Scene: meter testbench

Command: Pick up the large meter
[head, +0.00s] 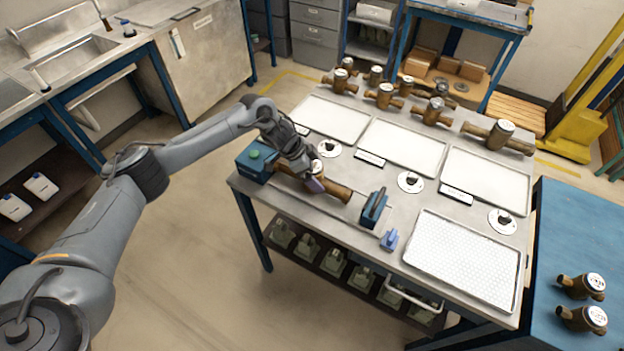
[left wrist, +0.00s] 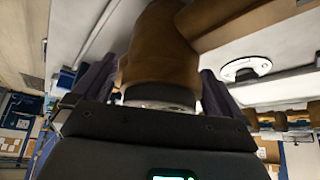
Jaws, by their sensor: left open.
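A large brown meter (head: 335,190) lies across the front left of the bench, between a blue block with a green button (head: 256,160) and a blue clamp (head: 374,207). My left gripper (head: 314,178) is over its middle and hides part of it. In the left wrist view, the meter's brown body (left wrist: 160,45) and pale round dial rim lie between the two dark fingers (left wrist: 157,88). The fingers are open on either side; I cannot tell whether they touch it. Another big brown meter (head: 500,135) lies at the bench's back right. My right gripper is not in view.
Several smaller brown meters (head: 385,96) stand along the back edge. White trays (head: 403,147) and round black-knobbed dials (head: 411,181) cover the middle. A perforated tray (head: 463,259) is at front right, a small blue piece (head: 389,240) beside it. Two meters stand on a blue table (head: 580,225).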

